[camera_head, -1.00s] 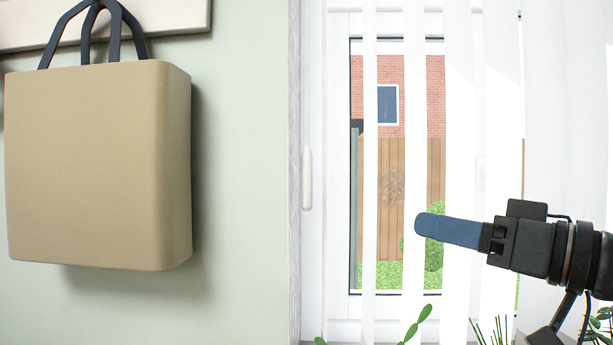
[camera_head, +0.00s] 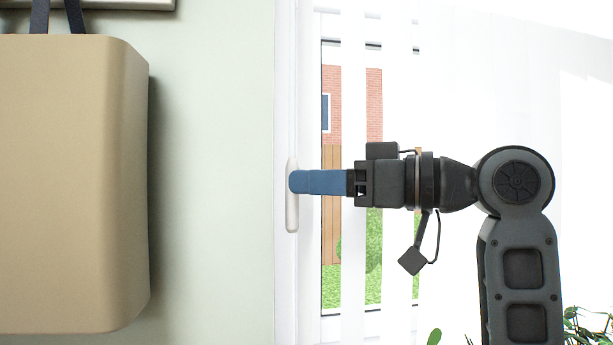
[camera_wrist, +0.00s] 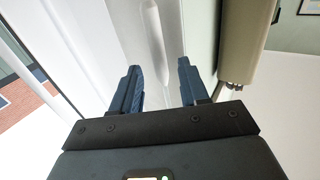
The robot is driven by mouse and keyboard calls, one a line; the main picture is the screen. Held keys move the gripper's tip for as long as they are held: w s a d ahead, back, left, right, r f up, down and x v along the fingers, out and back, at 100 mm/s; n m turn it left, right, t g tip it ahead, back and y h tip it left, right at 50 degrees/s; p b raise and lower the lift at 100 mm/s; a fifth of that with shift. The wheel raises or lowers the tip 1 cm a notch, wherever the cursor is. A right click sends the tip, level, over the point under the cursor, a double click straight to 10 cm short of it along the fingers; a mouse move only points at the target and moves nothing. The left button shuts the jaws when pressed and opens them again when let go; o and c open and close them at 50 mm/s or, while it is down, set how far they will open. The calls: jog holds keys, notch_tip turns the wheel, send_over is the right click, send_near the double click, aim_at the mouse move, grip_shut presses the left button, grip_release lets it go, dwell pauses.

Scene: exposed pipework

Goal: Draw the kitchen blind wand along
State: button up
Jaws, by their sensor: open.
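The white blind wand (camera_head: 292,215) hangs upright at the left edge of the window, by the pale green wall. Its thicker lower grip shows below my gripper. My gripper (camera_head: 296,182) has blue fingers pointing left, and in the head view they overlap the wand's grip. In the wrist view my gripper (camera_wrist: 159,68) is open, with a clear gap between the two fingers. The wand (camera_wrist: 153,28) shows there ahead of and in line with that gap. I cannot tell whether a finger touches it.
White vertical blind slats (camera_head: 353,260) hang across the window behind my arm. Green plants (camera_head: 588,325) stand at lower right.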

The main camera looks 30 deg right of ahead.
jog(key=shift+x, duration=0.8)
jog(key=shift+c, duration=0.2)
grip_shut()
